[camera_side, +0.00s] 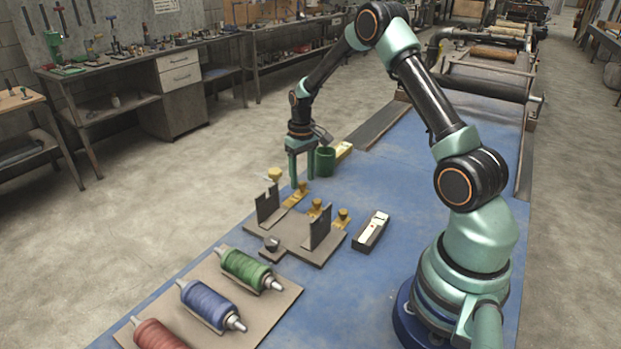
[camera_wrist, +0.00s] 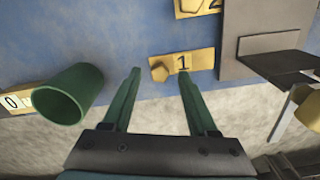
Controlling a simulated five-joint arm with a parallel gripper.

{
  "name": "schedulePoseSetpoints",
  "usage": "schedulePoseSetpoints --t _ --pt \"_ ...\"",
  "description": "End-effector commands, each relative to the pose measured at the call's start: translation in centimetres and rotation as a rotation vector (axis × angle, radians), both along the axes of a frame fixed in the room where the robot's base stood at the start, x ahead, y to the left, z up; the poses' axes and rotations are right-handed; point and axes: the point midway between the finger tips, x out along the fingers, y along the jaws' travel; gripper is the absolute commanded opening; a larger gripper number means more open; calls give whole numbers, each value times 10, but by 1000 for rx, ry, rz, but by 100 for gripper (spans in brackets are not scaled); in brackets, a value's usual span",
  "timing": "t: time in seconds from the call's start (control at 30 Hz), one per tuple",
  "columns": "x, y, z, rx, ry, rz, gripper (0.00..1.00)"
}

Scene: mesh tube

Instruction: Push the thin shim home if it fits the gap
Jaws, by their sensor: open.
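My gripper (camera_side: 301,183) is open and empty, fingers pointing down, above a brass plate marked 1 (camera_wrist: 200,61) with a hexagonal knob. In the wrist view the fingertips (camera_wrist: 160,76) lie just short of that plate. A pale yellow knob (camera_side: 275,174) stands by the farther dark upright (camera_side: 268,205) of a grey-brown base (camera_side: 290,244). The knob also shows in the wrist view (camera_wrist: 307,113), beside a thin pale strip (camera_wrist: 284,118) near the upright. I cannot tell whether this strip is the shim or how far it sits in a gap.
A nearer upright (camera_side: 319,228) and two more brass knobbed pieces (camera_side: 316,208) (camera_side: 342,217) stand by the base. A green cup (camera_side: 325,161) stands right of my gripper, next to a plate marked 0 (camera_wrist: 14,102). A dark tray (camera_side: 371,232) and thread spools (camera_side: 208,305) lie nearer.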

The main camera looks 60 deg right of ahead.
Motion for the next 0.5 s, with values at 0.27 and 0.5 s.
schedulePoseSetpoints --t 0.27,0.5 --pt "0 0 -9 0 -1 0 59" --pt "0 0 -9 0 -1 0 25"
